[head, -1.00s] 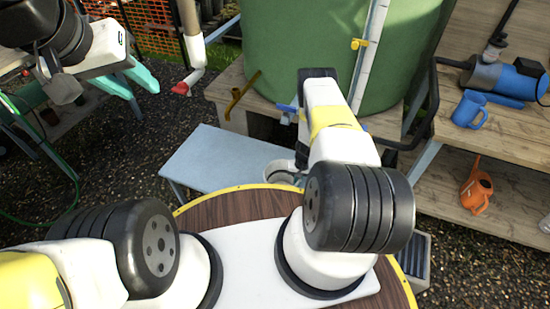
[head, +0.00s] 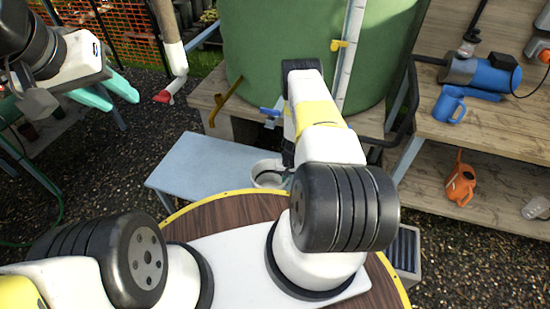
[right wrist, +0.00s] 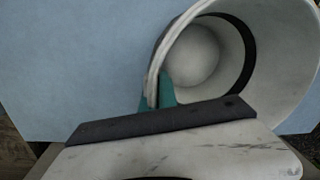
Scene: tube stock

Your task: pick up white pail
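The white pail (head: 267,180) stands at the right end of the light blue table (head: 205,163) in the head view, partly hidden by my right arm. In the right wrist view the pail (right wrist: 285,98) shows its open mouth, with a dark curved band inside. My right gripper (right wrist: 155,92) is at the pail's left rim, with teal fingers on both sides of the wall, close against it; it looks shut on the rim. My left gripper (head: 121,98) is at the upper left of the head view, its two teal fingers apart and empty, far from the pail.
A large green tank (head: 290,60) stands behind the table. Wooden shelving (head: 500,150) on the right holds a blue jug (head: 449,105), a blue pump (head: 480,73) and an orange watering can (head: 460,182). A white downpipe (head: 172,60) hangs at the left. Dark gravel lies around.

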